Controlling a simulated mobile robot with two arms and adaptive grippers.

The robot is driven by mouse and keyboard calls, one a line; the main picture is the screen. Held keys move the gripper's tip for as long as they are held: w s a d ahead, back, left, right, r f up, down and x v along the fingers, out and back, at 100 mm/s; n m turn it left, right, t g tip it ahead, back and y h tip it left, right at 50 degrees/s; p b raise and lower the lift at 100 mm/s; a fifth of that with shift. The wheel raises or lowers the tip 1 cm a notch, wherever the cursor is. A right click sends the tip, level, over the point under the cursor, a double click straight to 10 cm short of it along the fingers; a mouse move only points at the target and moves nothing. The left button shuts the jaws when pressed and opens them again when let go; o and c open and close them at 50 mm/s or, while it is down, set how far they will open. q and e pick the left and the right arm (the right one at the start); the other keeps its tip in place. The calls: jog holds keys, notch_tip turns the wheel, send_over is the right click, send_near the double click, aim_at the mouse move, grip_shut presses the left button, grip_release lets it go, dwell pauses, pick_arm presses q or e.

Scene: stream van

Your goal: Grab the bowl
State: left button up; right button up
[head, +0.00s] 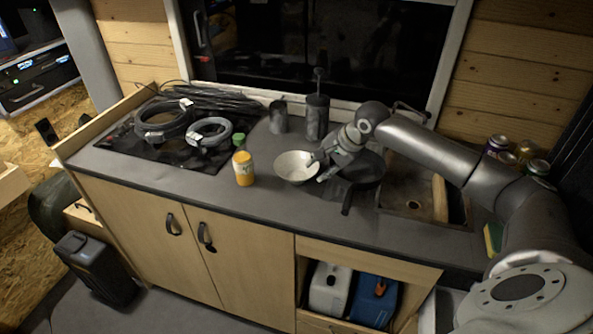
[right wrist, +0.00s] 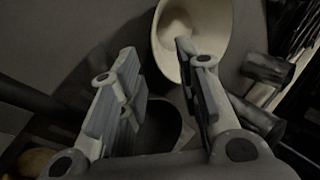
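A white bowl (head: 290,172) stands upright on the grey counter, left of the dark pan. My right gripper (head: 322,168) is at the bowl's right side, with its fingers spread. In the right wrist view the bowl (right wrist: 207,30) is at the top, ahead of the fingertips. There my right gripper (right wrist: 158,72) is open, with nothing seen between its fingers. The right-hand fingertip overlaps the bowl's near edge in the picture; I cannot tell whether it touches. My left gripper is not in view.
A dark pan (head: 368,170) lies under my right wrist, beside the sink (head: 408,200). An orange-yellow jar (head: 243,169) stands left of the bowl. Dark cups (head: 316,118) stand behind it. Coiled cables (head: 163,122) lie at the left. The counter in front of the bowl is clear.

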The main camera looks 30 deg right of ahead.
aim_at(312, 172)
jog(key=x, duration=0.1)
jog(key=p+x, duration=0.1)
jog(key=x, duration=0.2)
jog(key=shift+w+a+f, duration=0.15)
jog(key=shift+a+f, duration=0.05)
jog(key=shift+a, duration=0.1)
jog(key=shift+w+f+p, duration=0.2)
jog(key=shift+f+p, duration=0.1)
jog(key=shift+f, duration=0.1)
jog(key=shift+c, duration=1)
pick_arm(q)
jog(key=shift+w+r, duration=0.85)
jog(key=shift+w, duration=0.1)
pick_arm(e)
grip_shut()
